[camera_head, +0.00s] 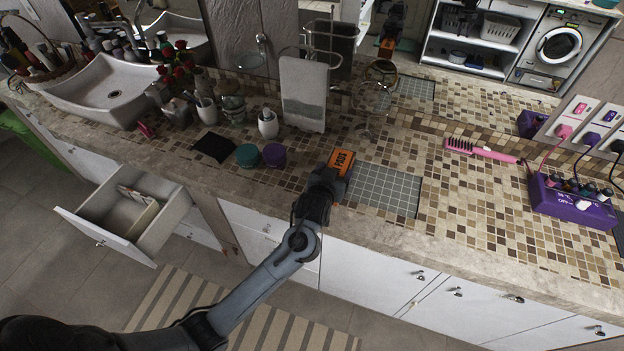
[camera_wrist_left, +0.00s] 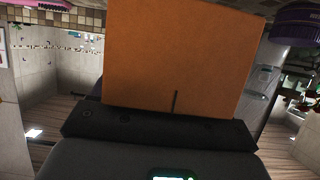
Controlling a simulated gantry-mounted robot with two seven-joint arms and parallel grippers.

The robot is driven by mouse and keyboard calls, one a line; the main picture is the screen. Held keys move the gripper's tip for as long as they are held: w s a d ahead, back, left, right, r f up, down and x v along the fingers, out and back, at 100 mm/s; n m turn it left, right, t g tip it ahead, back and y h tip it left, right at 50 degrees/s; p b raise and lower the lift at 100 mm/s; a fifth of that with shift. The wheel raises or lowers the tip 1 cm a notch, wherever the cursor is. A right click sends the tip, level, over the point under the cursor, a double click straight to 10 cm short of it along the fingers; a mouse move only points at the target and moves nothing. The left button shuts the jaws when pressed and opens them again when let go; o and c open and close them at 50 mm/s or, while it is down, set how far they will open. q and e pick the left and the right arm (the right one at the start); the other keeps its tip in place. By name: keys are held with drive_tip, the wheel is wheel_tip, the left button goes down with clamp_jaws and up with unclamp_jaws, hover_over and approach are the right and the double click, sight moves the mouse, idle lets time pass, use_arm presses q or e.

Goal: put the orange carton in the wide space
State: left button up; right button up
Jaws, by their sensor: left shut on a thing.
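The orange carton (camera_head: 342,161) is at the tip of my left arm, over the tiled counter. It fills the upper middle of the left wrist view (camera_wrist_left: 180,55). My left gripper (camera_head: 328,181) is shut on the carton; its dark jaw (camera_wrist_left: 160,128) lies against the carton in the wrist view. I cannot tell whether the carton's base touches the counter. A bare grey gridded patch (camera_head: 384,190) lies just right of the carton. The purple jar (camera_head: 273,155) stands to its left with a gap of counter between. No label marks which free area is the wide space.
A teal jar (camera_head: 247,155) and a black square (camera_head: 214,147) lie further left. A towel stand (camera_head: 304,95) and round mirror (camera_head: 381,73) stand behind. A pink brush (camera_head: 482,151) and purple box (camera_head: 572,203) are right. An open drawer (camera_head: 130,215) juts out at lower left.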

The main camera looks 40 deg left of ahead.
use_arm(q)
drive_tip(key=a+f, duration=0.1)
drive_tip(key=a, duration=0.2)
drive_tip(key=a+f, duration=0.4)
drive_tip(key=a, duration=0.1)
drive_tip(key=shift+a+f, duration=0.1)
drive_tip(key=shift+a, duration=0.25)
drive_tip(key=shift+f+b, duration=0.45)
drive_tip(key=shift+f, duration=1.55)
drive_tip(key=shift+f, duration=0.15)
drive_tip(key=o, duration=1.1)
